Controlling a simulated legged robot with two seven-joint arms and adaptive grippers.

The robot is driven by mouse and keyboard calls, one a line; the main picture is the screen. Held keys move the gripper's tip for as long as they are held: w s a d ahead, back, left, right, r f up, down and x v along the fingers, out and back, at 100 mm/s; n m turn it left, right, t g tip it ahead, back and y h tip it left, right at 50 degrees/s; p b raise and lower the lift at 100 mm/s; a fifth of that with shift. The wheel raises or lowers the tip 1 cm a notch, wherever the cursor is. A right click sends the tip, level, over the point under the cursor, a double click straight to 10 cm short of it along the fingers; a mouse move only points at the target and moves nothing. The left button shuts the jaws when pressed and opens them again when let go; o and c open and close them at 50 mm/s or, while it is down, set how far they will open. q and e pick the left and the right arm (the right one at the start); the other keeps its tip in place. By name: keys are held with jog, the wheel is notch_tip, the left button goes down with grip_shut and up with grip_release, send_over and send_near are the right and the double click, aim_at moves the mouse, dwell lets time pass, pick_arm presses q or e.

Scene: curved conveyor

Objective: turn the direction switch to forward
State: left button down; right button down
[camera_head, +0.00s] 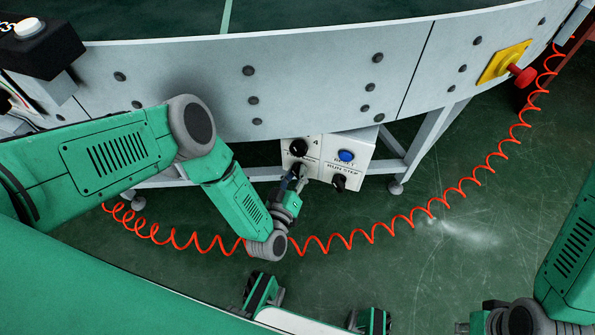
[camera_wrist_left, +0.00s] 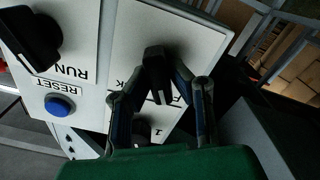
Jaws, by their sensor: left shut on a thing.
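The white control box (camera_head: 357,158) hangs below the conveyor's side panel. My left gripper (camera_head: 296,176) is at its lower left knob, which the fingers largely hide in the head view. In the left wrist view, this black switch knob (camera_wrist_left: 156,66) lies between the two fingers of my left gripper (camera_wrist_left: 160,78), which are shut on it. Its label is partly covered; only a few letters show, so I cannot read its setting. My right gripper (camera_head: 463,327) shows only as a small piece at the bottom edge; its fingers cannot be made out.
A blue RESET button (camera_head: 346,156), a RUN/STEP knob (camera_head: 339,182) and an upper left knob (camera_head: 298,147) are close by on the box. A coiled red cable (camera_head: 372,232) hangs below. A red emergency stop (camera_head: 522,76) sits at right on the conveyor (camera_head: 320,70).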

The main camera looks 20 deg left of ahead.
pick_arm(q)
jog(key=shift+a, duration=0.1)
jog(key=c, duration=1.5)
grip_release()
jog(key=shift+s+a, duration=0.2)
jog(key=shift+s, duration=5.75)
